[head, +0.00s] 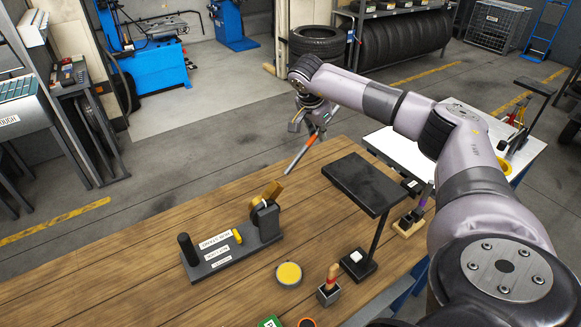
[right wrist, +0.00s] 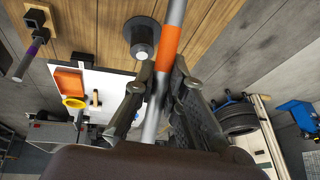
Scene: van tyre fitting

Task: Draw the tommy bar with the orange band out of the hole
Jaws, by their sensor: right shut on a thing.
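The tommy bar (head: 294,162) is a slim grey rod with an orange band; it slants down and left towards the brass-coloured piece (head: 271,191) on the black labelled base (head: 217,262). Its lower end is close to that piece; I cannot tell whether it is still in a hole, which is not visible. My right gripper (head: 316,128) is shut on the bar, just above the orange band. In the right wrist view the bar (right wrist: 174,14) runs between the fingers (right wrist: 158,88) and out of the top edge. My left gripper is not in view.
A white table (head: 405,150) lies beyond to the right. The bench's left part is clear.

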